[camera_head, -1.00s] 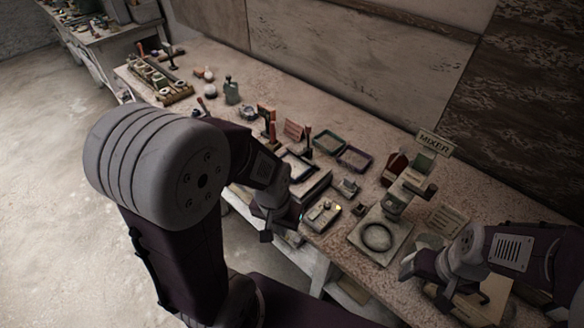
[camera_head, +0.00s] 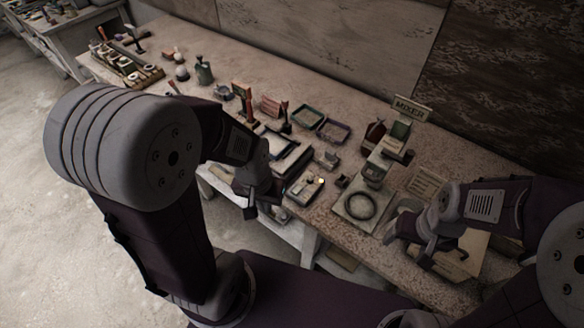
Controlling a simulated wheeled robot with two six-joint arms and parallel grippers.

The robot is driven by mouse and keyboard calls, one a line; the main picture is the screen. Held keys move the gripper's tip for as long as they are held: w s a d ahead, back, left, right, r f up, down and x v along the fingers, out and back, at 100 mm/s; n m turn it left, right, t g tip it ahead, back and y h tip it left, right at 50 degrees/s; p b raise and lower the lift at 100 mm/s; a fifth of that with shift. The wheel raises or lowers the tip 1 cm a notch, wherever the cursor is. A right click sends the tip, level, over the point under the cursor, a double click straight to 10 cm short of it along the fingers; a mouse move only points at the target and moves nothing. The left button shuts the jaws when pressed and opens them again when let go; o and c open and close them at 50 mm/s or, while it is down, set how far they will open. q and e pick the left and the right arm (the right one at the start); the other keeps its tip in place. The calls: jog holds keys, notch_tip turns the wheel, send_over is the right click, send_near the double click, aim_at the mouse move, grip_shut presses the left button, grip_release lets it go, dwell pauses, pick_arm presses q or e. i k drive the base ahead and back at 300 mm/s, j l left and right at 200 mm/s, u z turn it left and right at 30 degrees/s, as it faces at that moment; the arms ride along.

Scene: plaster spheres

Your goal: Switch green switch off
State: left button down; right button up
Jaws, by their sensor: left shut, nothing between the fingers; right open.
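A small pale control box (camera_head: 304,189) sits near the front edge of the workbench, with a lit yellow lamp (camera_head: 320,181) at its right end. Small controls show on its top, but they are too small to tell a green switch or its position. My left gripper (camera_head: 258,207) is shut and empty, just left of the box at the bench's front edge, apart from it. My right gripper (camera_head: 402,246) is open over the bench's right part, in front of the mixer, with nothing seen between its fingers.
The mixer (camera_head: 372,172) with its round-ringed base stands right of the box. A framed tray (camera_head: 287,150) lies behind the box. Two small trays (camera_head: 307,117) (camera_head: 334,131) lie farther back. A dark small block (camera_head: 341,181) sits between box and mixer. Floor at left is clear.

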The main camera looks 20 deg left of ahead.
aim_at(298, 188)
jog(key=j+z, duration=0.35)
jog(key=i+j+z, duration=0.1)
jog(key=z, duration=0.3)
jog(key=j+z, duration=0.35)
